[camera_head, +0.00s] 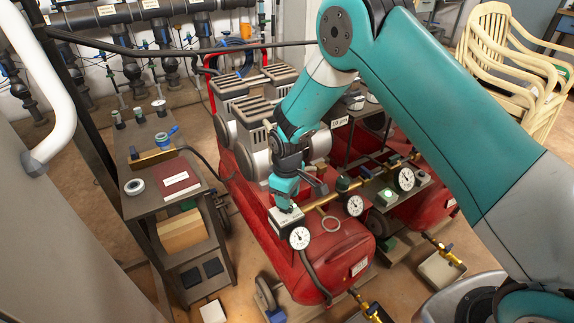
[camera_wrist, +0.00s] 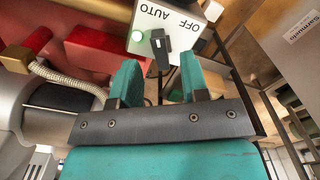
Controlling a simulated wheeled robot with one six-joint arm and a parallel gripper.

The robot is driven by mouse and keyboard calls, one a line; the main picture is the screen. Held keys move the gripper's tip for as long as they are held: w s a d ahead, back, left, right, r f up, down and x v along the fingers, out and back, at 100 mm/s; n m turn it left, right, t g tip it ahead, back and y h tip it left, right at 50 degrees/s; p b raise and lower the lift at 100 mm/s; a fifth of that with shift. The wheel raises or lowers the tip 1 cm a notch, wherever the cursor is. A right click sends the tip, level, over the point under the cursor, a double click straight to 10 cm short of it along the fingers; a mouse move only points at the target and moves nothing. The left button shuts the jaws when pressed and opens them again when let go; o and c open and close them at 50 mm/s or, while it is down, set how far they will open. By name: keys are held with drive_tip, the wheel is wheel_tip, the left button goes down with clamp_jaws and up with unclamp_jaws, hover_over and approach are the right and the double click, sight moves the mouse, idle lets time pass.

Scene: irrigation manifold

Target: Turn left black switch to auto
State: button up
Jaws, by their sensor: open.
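The left black switch (camera_wrist: 160,48) is a knob on a white box (camera_wrist: 204,34) with AUTO and OFF labels, upside down in the wrist view. The knob stands roughly upright there; I cannot tell which label it points to. My gripper (camera_wrist: 159,60) is open, with one teal finger on each side of the knob; contact is not clear. In the head view my gripper (camera_head: 284,204) is just above the white box (camera_head: 284,222) on the left red tank; the knob is hidden there.
The red compressor tank (camera_head: 330,255) bears a brass pipe and pressure gauges (camera_head: 299,238) close to the box. A second switch box (camera_head: 388,196) is to the right. A grey cart (camera_head: 150,205) stands at left. A braided hose (camera_wrist: 65,78) runs left of my fingers.

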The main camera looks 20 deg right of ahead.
wheel_tip(320, 180, up, 14)
drive_tip(key=p, duration=0.1)
idle(0.5)
drive_tip(key=s+r+m+y, duration=0.1)
drive_tip(key=s+r+y, duration=0.1)
drive_tip(key=s+r, duration=1.15)
drive_tip(key=s+r+m+y, duration=0.15)
drive_tip(key=s+r, duration=0.25)
drive_tip(key=s, duration=1.1)
wheel_tip(320, 180, up, 14)
drive_tip(key=p, duration=1.4)
drive_tip(key=shift+s+a+y, duration=0.25)
drive_tip(key=shift+y, duration=0.1)
